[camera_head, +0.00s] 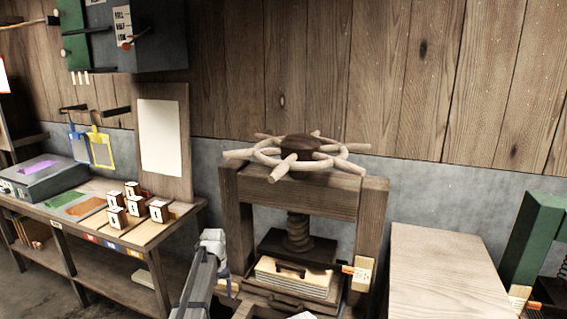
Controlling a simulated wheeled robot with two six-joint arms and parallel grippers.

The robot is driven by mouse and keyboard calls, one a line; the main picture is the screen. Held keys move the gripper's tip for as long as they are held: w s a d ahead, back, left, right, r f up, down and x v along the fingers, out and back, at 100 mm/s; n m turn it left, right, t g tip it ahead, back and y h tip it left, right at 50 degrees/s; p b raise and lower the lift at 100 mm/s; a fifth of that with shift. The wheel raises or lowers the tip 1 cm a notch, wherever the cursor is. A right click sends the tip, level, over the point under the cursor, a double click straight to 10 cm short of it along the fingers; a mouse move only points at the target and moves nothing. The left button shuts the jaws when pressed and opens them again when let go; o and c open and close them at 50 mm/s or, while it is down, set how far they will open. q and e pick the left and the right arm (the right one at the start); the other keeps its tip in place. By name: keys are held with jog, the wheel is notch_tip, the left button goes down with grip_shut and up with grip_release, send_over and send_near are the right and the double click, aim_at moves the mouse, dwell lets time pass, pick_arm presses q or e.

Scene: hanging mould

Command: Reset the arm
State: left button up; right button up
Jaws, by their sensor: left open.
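My left arm comes up from the bottom edge, left of centre, in front of the gap between the bench and the press. Its gripper (214,242) is open, small in the picture, with nothing seen between its fingers. It appears just left of the wooden screw press (372,215). My right gripper does not show.
The press has a spoked wheel (268,158) on top and a stack of pale sheets (293,279) under its plate. A bench (183,212) with several small numbered blocks stands left. A pale wooden top (445,270) and a green frame (535,235) stand right. A dark cabinet (160,40) hangs upper left.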

pick_arm(q)
jog(key=s+d+r+m+p, duration=0.1)
jog(key=s+d, duration=0.4)
jog(key=s, duration=0.5)
jog(key=s+d+r+m, duration=0.1)
jog(key=s+d+m, duration=0.2)
jog(key=s, duration=0.7)
jog(key=s+d+r+m+p, duration=0.1)
jog(key=s+d+m, duration=0.1)
jog(key=s+d, duration=0.5)
jog(key=s, duration=0.3)
jog(key=shift+s+d+m+y+p, duration=0.2)
jog(key=shift+s+m+y+p, duration=0.15)
jog(key=shift+s+m+y, duration=0.05)
